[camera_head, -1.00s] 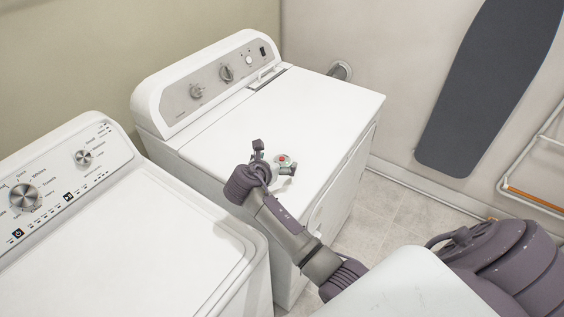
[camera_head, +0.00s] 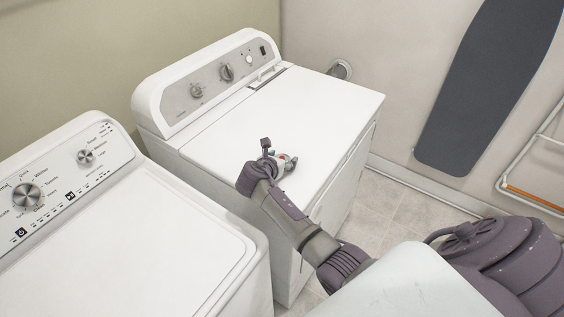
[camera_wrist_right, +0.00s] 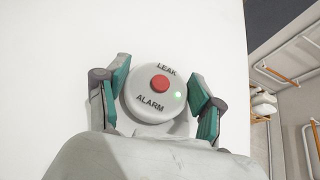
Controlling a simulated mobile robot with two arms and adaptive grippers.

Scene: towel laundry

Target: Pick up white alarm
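The white alarm (camera_wrist_right: 152,103) is a round disc with a red button, a small green light and the words "LEAK ALARM". It lies on the white top of the right-hand machine (camera_head: 325,105). In the head view the alarm (camera_head: 282,157) is small and partly hidden by my right gripper (camera_head: 278,155). In the right wrist view my right gripper (camera_wrist_right: 160,76) is open, with one teal-padded finger on each side of the alarm. The pads are very close to its rim; I cannot tell whether they touch it. My left gripper is not in view.
A second white machine (camera_head: 150,240) stands at the left, with a gap between the two. The rest of the right-hand machine's top is clear. A dark ironing board (camera_head: 485,90) and a white rack (camera_head: 540,170) are by the right wall.

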